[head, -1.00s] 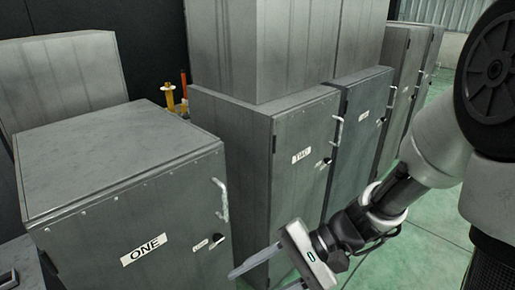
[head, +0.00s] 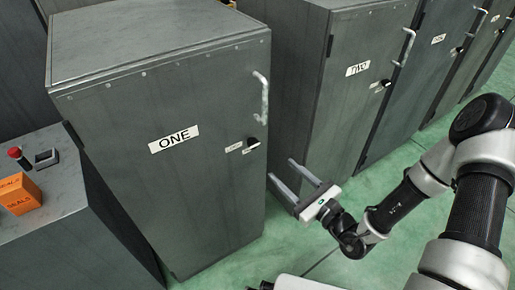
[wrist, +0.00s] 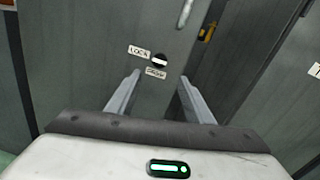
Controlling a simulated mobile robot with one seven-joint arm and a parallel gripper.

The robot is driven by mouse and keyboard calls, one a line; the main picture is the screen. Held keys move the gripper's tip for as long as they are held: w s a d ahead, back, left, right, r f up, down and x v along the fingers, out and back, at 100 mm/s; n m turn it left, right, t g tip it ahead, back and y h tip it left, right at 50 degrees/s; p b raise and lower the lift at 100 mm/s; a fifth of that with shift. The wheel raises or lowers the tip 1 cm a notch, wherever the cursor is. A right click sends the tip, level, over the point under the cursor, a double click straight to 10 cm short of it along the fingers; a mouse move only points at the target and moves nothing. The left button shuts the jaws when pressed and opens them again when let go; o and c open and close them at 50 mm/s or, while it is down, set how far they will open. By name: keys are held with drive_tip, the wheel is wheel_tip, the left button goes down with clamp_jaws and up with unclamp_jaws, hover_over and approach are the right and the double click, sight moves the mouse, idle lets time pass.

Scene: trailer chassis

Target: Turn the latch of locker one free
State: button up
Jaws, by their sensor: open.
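Locker one (head: 175,180) is a grey metal cabinet with a white label reading ONE (head: 173,138). Its latch (head: 253,143) is a small dark round knob near the door's right edge, below the upright handle (head: 262,98). In the wrist view the latch (wrist: 160,61) is dark with a pale bar across it, between small labels, the upper one reading LOCK (wrist: 139,52). My gripper (head: 283,172) is open and empty, to the right of and below the latch in the head view. In the wrist view its two fingers point towards the door, with the latch beyond and between them, apart from them.
Locker two (head: 350,90) stands to the right, with more lockers beyond. At left is a grey console (head: 45,205) with a red button (head: 15,153) and an orange box (head: 18,194). Green floor (head: 300,245) is clear in front of the lockers.

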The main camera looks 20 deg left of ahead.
sight(255, 145)
drive_tip(key=b+x, duration=0.1)
drive_tip(key=x, duration=1.2)
drive_tip(key=shift+w+a+b, duration=0.25)
drive_tip(key=shift+b, duration=0.1)
drive_tip(key=c, duration=1)
